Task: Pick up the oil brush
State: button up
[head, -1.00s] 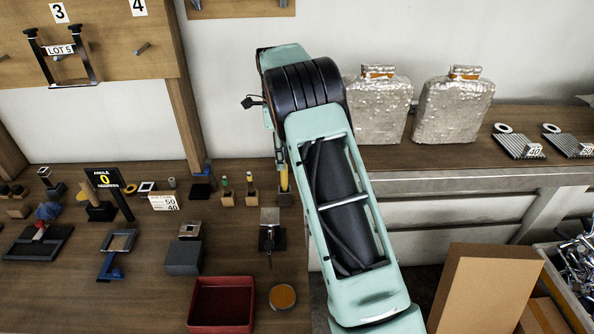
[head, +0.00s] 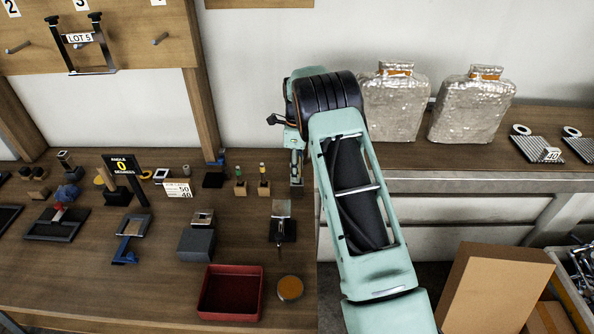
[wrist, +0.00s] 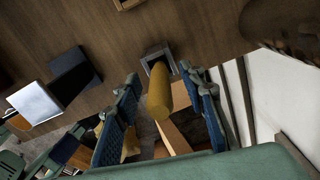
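A thick yellow handle (wrist: 159,92), which looks like the oil brush's, shows in the wrist view, with a square holder (wrist: 157,58) by its far end. My gripper (wrist: 161,78) is open, one blue-padded finger on each side of the handle. Gaps show between the handle and both fingers. The brush's bristles cannot be made out. In the head view my gripper (head: 297,176) points down at the back right of the wooden bench and hides the handle.
Two small items in wooden blocks (head: 240,187) stand just left of my gripper. A metal piece on a dark base (head: 283,228), a red tray (head: 231,291) and a round orange-topped tin (head: 290,288) lie nearer. A cardboard box (head: 495,287) stands at right.

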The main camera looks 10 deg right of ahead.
jog(key=shift+f, duration=0.55)
grip_shut()
notch_tip(320, 180, up, 10)
jog(key=shift+r+b, duration=0.1)
jog(key=shift+b, duration=0.6)
